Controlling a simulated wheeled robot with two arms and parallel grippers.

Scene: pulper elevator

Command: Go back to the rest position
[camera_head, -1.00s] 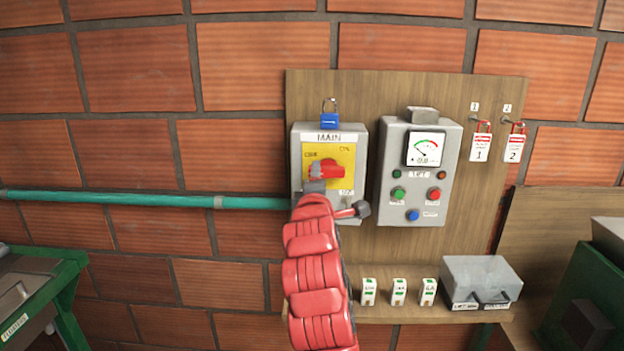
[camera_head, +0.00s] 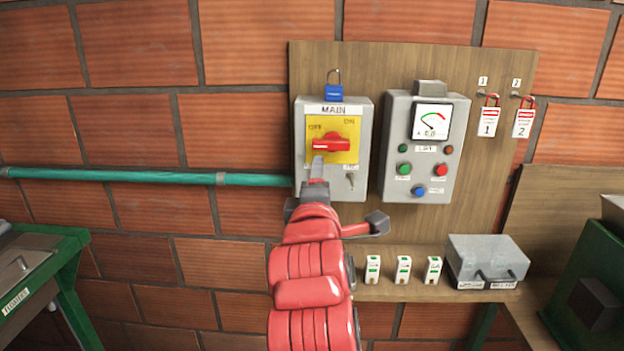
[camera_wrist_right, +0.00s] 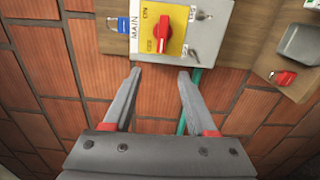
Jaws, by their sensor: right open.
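The grey MAIN switch box (camera_head: 362,115) is on the wooden board, with a yellow plate and a red rotary handle (camera_head: 331,145). The handle lies roughly level in the head view. My right gripper (camera_head: 318,172) is in front of the box's lower part, just below the handle, and hides a bit of it. In the right wrist view its two fingers (camera_wrist_right: 159,74) are spread with nothing between them. The red handle (camera_wrist_right: 161,34) is beyond the fingertips, apart from them. My left gripper is not in view.
A blue padlock (camera_head: 333,92) is on top of the box. A grey control box (camera_head: 399,137) with a gauge and buttons is to its right. Two red tagged padlocks (camera_head: 489,121) hang farther right. A shelf (camera_head: 400,292) below holds small white blocks and a grey lidded box (camera_head: 487,258).

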